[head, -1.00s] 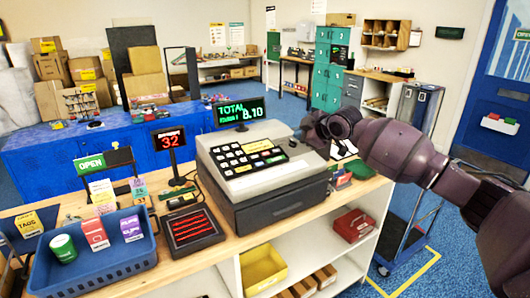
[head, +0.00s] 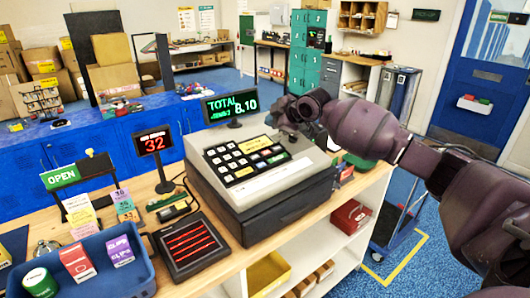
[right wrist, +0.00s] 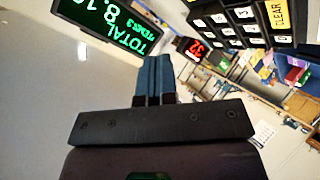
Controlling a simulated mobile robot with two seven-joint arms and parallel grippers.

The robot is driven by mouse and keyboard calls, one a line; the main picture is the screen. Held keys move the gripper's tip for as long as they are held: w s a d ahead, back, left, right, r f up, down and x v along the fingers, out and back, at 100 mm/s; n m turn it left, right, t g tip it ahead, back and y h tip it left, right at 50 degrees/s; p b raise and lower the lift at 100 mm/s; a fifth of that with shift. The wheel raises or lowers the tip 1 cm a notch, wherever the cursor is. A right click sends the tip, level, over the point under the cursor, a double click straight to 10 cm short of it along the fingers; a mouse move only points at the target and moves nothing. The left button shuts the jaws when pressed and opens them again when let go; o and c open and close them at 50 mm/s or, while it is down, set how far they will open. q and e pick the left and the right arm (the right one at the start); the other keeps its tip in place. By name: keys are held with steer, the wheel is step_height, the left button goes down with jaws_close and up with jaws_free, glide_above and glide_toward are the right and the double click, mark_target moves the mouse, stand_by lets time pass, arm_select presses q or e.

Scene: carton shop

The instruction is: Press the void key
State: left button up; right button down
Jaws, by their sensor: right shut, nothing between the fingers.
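The cash register (head: 285,190) stands on the wooden counter, with a black keypad (head: 243,160) of white, yellow and green keys on its sloped top. I cannot read which key is void in the head view. In the right wrist view, part of the keypad (right wrist: 240,18) shows at the top right, with a yellow key marked CLEAR. My right gripper (head: 284,127) is over the right back part of the register top, right of the keypad. Its blue fingers (right wrist: 153,78) are shut and empty. I cannot tell whether they touch the register. My left gripper is not in view.
The green TOTAL display (head: 231,105) stands behind the register, and a red 32 display (head: 153,142) stands left of it. A black tray with red bars (head: 188,245) and a blue basket (head: 125,283) are to the left. A red box (head: 350,216) sits on the shelf below.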

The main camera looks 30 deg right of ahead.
mark_target(268, 154)
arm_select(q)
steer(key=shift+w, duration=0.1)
arm_select(e)
steer(key=shift+w+f, duration=0.15)
steer(key=f+b, duration=0.3)
steer(key=f, duration=0.1)
steer(key=shift+w+a+b, duration=0.1)
steer(key=shift+w+b, duration=0.25)
steer(key=shift+b, duration=0.05)
steer(key=shift+w+f+b, duration=0.15)
steer(key=shift+f+b, duration=0.4)
steer(key=shift+b, duration=0.05)
steer(key=shift+w+f+b, duration=0.15)
steer(key=shift+f+b, duration=0.4)
steer(key=shift+b, duration=0.05)
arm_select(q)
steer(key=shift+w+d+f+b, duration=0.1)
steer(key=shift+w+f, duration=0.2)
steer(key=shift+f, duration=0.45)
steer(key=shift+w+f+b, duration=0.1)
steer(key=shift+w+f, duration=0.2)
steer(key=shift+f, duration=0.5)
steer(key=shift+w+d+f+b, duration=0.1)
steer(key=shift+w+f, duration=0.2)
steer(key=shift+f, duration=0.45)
arm_select(e)
steer(key=shift+w+f, duration=0.25)
steer(key=shift+f, duration=0.8)
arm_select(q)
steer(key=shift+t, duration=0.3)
